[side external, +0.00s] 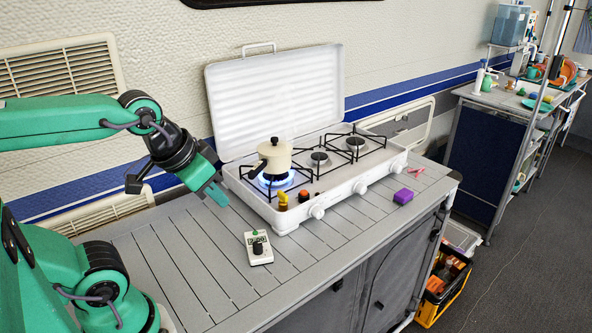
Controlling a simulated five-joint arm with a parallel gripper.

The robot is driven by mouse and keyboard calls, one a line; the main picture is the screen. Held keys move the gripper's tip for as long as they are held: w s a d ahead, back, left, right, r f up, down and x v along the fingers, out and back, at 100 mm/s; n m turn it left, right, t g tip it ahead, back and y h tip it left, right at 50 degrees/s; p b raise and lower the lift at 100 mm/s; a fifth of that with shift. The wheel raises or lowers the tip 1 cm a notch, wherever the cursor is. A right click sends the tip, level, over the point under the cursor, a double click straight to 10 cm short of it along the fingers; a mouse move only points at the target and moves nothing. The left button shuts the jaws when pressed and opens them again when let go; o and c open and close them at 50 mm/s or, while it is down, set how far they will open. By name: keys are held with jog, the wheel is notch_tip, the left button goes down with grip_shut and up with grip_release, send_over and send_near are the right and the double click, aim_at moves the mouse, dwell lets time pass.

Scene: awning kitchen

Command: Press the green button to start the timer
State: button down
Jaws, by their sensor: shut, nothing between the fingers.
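The timer (259,250) is a small white box on the slatted grey worktop, in front of the stove. It has a dark display and a dark knob on its face. The green button (255,233) shows as a small green spot at its far edge. My gripper (219,197) is shut and empty. It hangs in the air to the upper left of the timer, apart from it, with its fingers pointing down and to the right.
A white camp stove (330,185) with raised lid stands behind the timer. A cream pot (272,158) sits over a blue flame (277,181) on its left burner. A purple block (403,196) lies right of the timer. The worktop left of the timer is clear.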

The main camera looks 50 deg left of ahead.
jog(key=w+a+f+n+y, duration=0.1)
jog(key=w+a+f+n, duration=0.4)
jog(key=w, duration=0.3)
jog(key=n+t+y, duration=0.1)
jog(key=n, duration=0.5)
send_over(253, 234)
notch_tip(253, 234, down, 7)
jog(key=shift+r, duration=0.15)
jog(key=shift+d, duration=0.1)
jog(key=shift+f, duration=4.35)
jog(key=shift+w+d+f, duration=0.1)
jog(key=shift+d+f, duration=0.05)
jog(key=shift+f, duration=0.65)
jog(key=shift+r, duration=0.75)
